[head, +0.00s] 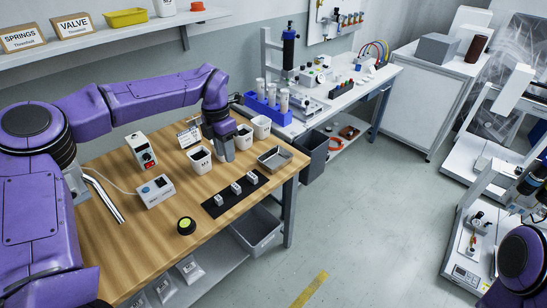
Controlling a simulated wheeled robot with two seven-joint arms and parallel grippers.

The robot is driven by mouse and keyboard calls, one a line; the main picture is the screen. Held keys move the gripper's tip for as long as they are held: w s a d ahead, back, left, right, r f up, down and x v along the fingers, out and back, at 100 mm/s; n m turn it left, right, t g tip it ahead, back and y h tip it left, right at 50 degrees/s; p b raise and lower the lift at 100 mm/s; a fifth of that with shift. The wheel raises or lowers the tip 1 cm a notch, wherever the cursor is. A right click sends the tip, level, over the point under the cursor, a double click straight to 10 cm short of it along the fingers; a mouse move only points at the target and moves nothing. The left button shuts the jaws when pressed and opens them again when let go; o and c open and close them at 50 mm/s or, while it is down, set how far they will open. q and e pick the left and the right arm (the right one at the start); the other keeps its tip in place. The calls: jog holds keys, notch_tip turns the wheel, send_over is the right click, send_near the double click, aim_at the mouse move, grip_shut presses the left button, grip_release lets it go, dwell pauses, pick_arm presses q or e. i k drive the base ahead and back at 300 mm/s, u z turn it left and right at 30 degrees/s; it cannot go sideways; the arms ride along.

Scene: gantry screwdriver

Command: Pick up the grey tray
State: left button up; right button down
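The grey tray (287,160), small, shallow and metallic, lies on the wooden table near its right end. My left gripper (228,157) points down over the table to the left of the tray, between white cups, and is apart from the tray. Its fingers are small and seen at an angle, so I cannot tell whether they are open or shut. The tray seems empty. Of my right arm only a purple part shows at the bottom right; its gripper is out of view.
White cups (200,163) stand close around the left gripper. A black mat (217,208) with small white blocks lies in front of the tray. A yellow-green-topped round thing (186,226) sits near the front edge. A larger grey bin (258,240) is below the table.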

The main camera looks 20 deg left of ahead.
aim_at(276, 158)
jog(key=i, duration=0.85)
jog(key=z, duration=0.05)
